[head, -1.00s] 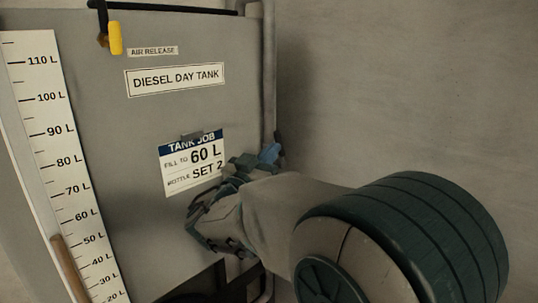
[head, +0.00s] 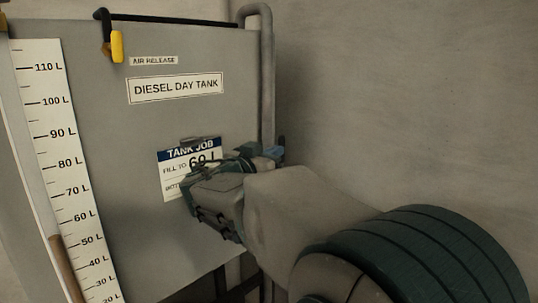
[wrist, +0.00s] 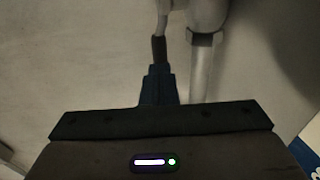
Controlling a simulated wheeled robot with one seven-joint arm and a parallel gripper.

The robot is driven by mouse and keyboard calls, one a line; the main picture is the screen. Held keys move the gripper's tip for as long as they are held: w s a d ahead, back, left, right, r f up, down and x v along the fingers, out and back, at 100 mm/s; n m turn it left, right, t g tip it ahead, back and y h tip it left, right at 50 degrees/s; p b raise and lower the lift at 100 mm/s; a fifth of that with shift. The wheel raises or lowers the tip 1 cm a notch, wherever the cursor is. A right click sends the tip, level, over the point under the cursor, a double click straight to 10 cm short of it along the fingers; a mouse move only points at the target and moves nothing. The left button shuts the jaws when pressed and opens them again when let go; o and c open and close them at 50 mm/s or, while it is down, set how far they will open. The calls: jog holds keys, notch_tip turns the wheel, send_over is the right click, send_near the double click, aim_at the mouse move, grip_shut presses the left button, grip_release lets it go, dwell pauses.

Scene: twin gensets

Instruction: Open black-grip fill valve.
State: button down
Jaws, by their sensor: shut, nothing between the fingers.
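In the wrist view a short lever with a black grip (wrist: 158,48) hangs from a pale pipe fitting (wrist: 205,15). My gripper (wrist: 158,70) is shut and empty, with its blue fingertips right at the free end of that grip. I cannot tell whether they touch. In the head view my gripper (head: 274,153) is at the right edge of the tank, by the vertical pipe. A small dark piece, perhaps the grip, shows just above the fingertips. The valve body is mostly hidden there by my wrist.
The grey diesel day tank (head: 110,130) carries a litre scale (head: 60,150), with a brown column (head: 66,268) beside its lower part. A yellow-grip air release handle (head: 117,46) hangs at the top. My wrist partly covers the job card (head: 175,170). A bare wall (head: 400,100) is at right.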

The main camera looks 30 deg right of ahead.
jog(key=shift+a, duration=0.2)
jog(key=s+a+f+n+g+y+p, duration=0.2)
jog(key=s+a+n+y+p, duration=0.4)
jog(key=a+p, duration=0.5)
jog(key=s+a+f+n+g+y+p, duration=0.2)
jog(key=s+a+n+y+p, duration=0.5)
jog(key=s+a+y+p, duration=0.4)
jog(key=shift+f, duration=0.2)
dwell(1.0)
